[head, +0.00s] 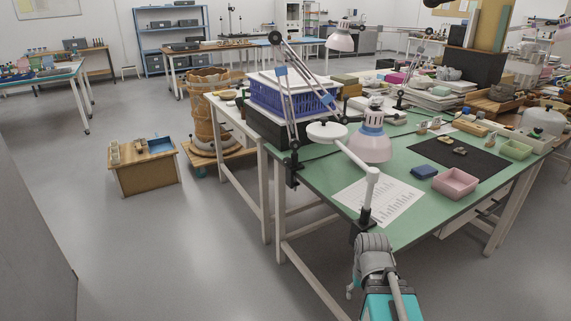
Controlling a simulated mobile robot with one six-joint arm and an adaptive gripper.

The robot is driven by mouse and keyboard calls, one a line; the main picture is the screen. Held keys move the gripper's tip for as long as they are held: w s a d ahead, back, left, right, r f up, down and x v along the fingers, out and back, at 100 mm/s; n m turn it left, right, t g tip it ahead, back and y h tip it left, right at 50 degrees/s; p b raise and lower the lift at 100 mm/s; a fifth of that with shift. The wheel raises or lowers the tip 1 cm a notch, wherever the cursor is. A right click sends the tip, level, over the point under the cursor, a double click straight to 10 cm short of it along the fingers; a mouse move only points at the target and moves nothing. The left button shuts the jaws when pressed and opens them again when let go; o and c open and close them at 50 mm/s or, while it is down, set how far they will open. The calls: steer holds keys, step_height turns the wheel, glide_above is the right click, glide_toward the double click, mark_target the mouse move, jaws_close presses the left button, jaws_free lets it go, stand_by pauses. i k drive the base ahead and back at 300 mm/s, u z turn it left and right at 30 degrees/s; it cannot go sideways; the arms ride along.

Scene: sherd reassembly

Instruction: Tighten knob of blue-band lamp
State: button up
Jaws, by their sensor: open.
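The blue-band lamp (370,147) has a pale pink shade, and blue bands (281,71) show on its jointed spring arm. The arm rises from a black clamp (291,172) on the left edge of the green-topped table (318,185), bends at a high elbow and comes down to the shade. A dark round part (275,38) sits at that elbow. It may be a knob, but it is too small to tell whether it is loose or tight.
A white magnifier lamp (327,132) is clamped at the table's near edge, in front of the blue-band lamp. A blue crate (290,96) stands behind its arm. A pink tray (455,183) and papers lie rightward. Floor (215,255) left of the table is clear.

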mark_target(287, 162)
steer(key=u, duration=1.1)
steer(key=k, duration=0.55)
steer(key=z, duration=0.55)
steer(key=i, duration=0.9)
steer(key=z, duration=0.05)
